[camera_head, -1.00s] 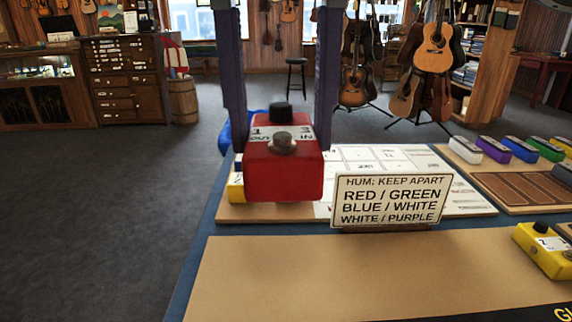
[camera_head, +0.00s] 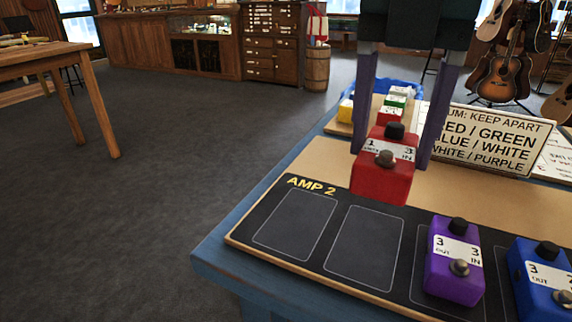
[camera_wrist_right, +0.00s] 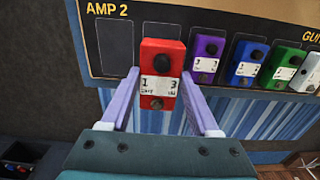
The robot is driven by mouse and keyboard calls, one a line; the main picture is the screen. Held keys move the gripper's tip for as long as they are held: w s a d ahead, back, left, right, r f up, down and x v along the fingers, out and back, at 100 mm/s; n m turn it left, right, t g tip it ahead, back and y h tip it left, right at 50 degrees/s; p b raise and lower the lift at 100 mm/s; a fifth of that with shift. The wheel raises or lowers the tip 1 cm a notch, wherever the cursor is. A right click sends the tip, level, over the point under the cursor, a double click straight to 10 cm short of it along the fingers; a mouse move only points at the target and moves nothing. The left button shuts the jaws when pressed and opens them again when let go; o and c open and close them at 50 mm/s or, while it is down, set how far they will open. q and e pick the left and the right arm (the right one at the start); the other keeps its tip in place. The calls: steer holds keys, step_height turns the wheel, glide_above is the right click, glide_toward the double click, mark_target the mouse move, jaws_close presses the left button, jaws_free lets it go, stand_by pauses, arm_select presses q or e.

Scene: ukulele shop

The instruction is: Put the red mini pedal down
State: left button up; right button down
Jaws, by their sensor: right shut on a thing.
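The red mini pedal (camera_head: 383,180) is held upright between the fingers of my right gripper (camera_head: 391,152), with its black knob and metal footswitch showing. It hangs by the back edge of the black AMP 2 board (camera_head: 270,250) in the head view. In the right wrist view the red pedal (camera_wrist_right: 161,60) covers most of the second outlined slot from the left; its height above the board is hard to tell. The leftmost slot (camera_wrist_right: 115,45) is empty. A purple pedal (camera_head: 455,265) stands in the third slot. My left gripper is not in view.
A blue pedal (camera_head: 540,270) stands right of the purple one, with green (camera_wrist_right: 285,65) and white (camera_wrist_right: 308,72) pedals beyond. A sign (camera_head: 490,135) reads keep apart red/green, blue/white, white/purple. Several small pedals (camera_head: 391,105) stand behind. A wooden table (camera_head: 60,60) is at far left.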

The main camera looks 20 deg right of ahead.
step_height(320, 180, down, 9)
steer(key=shift+f+b, duration=0.1)
steer(key=shift+b, duration=0.55)
steer(key=shift+f, duration=0.2)
steer(key=shift+c, duration=0.6)
jaws_free()
steer(key=shift+r, duration=0.1)
